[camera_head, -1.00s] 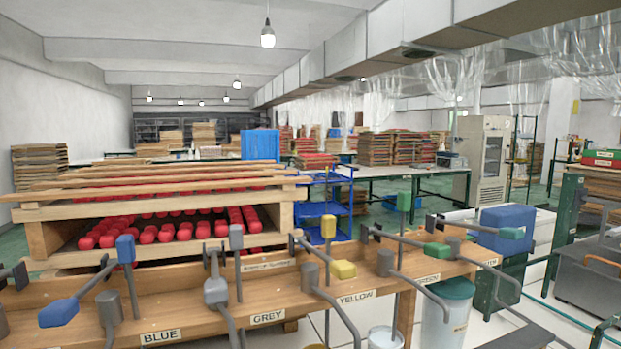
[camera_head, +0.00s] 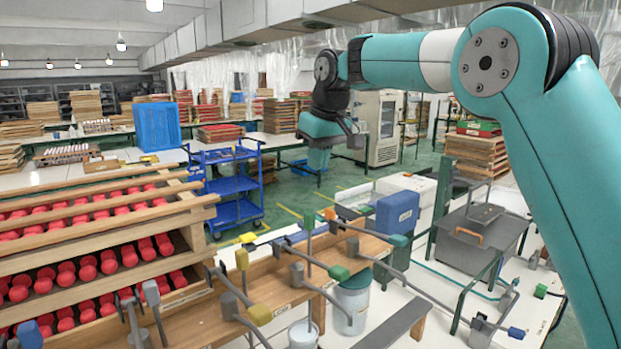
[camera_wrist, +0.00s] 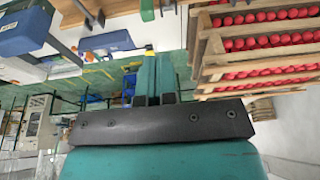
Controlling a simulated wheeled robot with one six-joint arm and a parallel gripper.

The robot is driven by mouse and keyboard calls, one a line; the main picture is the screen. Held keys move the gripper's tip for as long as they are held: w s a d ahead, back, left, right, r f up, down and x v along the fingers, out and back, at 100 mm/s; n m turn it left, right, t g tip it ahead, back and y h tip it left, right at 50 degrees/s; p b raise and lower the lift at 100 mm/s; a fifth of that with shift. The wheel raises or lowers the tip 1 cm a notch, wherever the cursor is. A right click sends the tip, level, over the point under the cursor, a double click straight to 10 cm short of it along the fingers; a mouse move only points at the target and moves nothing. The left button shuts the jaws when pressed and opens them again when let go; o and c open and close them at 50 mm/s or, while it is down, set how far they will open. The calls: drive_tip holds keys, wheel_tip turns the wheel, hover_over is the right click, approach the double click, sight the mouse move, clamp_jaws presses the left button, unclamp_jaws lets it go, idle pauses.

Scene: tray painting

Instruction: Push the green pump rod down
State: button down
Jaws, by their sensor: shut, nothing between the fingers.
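The green pump rod (camera_head: 307,222) stands upright with a green block at its top, at the wooden pump bench (camera_head: 268,290) in the head view. A lever with a green end block (camera_head: 338,272) lies beside it. My gripper (camera_head: 319,165) hangs above and beyond the bench, pointing down, apart from the rod. In the wrist view its two teal fingers (camera_wrist: 153,78) are together with nothing held. I cannot pick out the green rod for certain in the wrist view.
A yellow-topped rod (camera_head: 242,259) stands left of the green one. A wooden rack of red pieces (camera_head: 95,208) fills the left. A blue trolley (camera_head: 232,186), a blue box (camera_head: 397,212) and a bucket (camera_head: 353,302) are near the bench. Green floor lies open behind.

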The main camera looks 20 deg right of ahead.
drive_tip(key=w+r, duration=0.1)
drive_tip(key=w, duration=0.1)
drive_tip(key=p, duration=0.5)
approach(311, 219)
drive_tip(key=w+f, duration=0.2)
drive_tip(key=f, duration=0.1)
drive_tip(key=w+a+f, duration=0.1)
drive_tip(key=f, duration=0.1)
drive_tip(key=shift+a, duration=0.1)
drive_tip(key=shift+f, duration=0.45)
wheel_tip(311, 219, down, 4)
drive_tip(key=b, duration=0.2)
drive_tip(key=shift+f+b, duration=0.15)
drive_tip(key=shift+b, duration=0.2)
drive_tip(key=shift+s, duration=0.15)
drive_tip(key=shift+f, duration=0.1)
